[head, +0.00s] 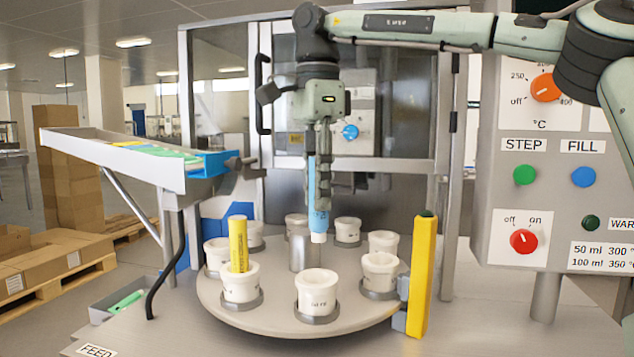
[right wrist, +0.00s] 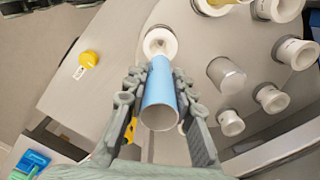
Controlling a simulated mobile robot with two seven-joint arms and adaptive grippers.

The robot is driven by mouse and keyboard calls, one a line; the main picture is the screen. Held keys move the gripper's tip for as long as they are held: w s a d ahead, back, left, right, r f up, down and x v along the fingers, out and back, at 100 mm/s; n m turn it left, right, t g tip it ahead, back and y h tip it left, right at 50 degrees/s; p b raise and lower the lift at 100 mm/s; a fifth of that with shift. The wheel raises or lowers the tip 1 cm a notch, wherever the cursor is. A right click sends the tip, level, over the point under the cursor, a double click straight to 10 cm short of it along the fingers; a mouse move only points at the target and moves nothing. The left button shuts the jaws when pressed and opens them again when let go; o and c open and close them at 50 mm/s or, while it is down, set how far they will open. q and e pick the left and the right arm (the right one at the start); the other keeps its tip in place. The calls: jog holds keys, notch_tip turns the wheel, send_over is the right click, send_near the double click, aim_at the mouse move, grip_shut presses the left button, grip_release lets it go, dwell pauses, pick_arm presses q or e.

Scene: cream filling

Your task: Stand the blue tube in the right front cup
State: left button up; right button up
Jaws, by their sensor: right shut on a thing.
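The blue tube (head: 318,205) is upright, its white end down, above the turntable by the central metal post. My right gripper (head: 320,186) is shut on it. The right wrist view shows the tube's open end (right wrist: 160,112) between the fingers, with a white cup (right wrist: 160,42) beyond its far end, apart from it. In the head view an empty-looking cup (head: 317,292) stands at the front middle and another (head: 380,272) at the front right. A yellow tube (head: 239,244) stands in the left front cup (head: 241,288). My left gripper is out of view.
Several more white cups stand around the turntable (head: 290,322). The metal post (head: 304,252) stands at its centre. A yellow upright (head: 420,275) is at its right edge. A sloped feed tray (head: 110,148) is at the left, a control panel (head: 548,180) at the right.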

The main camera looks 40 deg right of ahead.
aim_at(316, 241)
jog(key=shift+s+f, duration=0.1)
jog(key=shift+f, duration=2.3)
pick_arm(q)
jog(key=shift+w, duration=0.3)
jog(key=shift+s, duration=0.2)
pick_arm(e)
jog(key=shift+a, duration=0.2)
jog(key=shift+f+b, duration=0.3)
jog(key=shift+f, duration=0.35)
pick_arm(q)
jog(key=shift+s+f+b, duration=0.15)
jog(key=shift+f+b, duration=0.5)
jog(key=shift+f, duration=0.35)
pick_arm(e)
jog(key=shift+f, duration=1.45)
